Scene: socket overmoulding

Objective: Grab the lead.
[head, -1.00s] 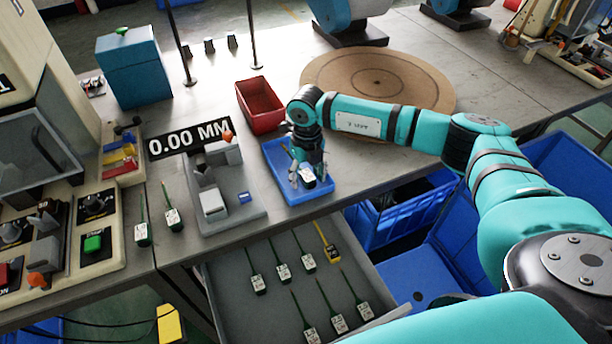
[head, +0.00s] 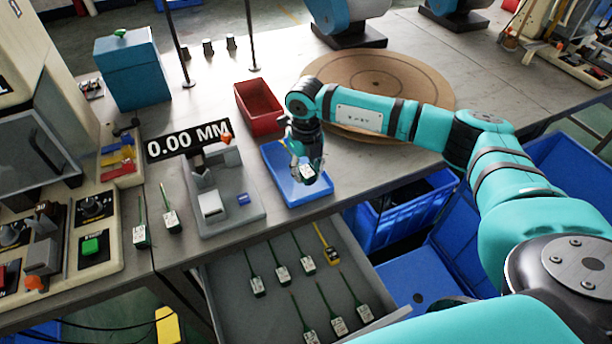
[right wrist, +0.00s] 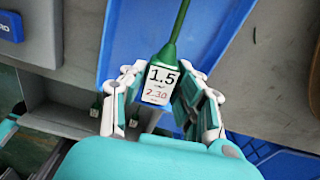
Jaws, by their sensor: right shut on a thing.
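A lead with a green cable and a white label shows in the right wrist view (right wrist: 160,84); the label reads 1.5 and 2.30. My right gripper (head: 307,168) is shut on it, with the fingers on both sides of the label (right wrist: 159,88). In the head view the lead (head: 308,173) is over the blue tray (head: 272,163). Its cable runs up the wrist picture across the tray (right wrist: 118,55). The fingers partly cover the lead in the head view. My left gripper is not in view.
A grey gauge fixture (head: 232,213) with a 0.00 MM display (head: 188,140) stands left of the tray. A red bin (head: 257,104) is behind it. Several leads lie in the open drawer (head: 225,262) below. Two more leads (head: 169,219) lie left of the fixture.

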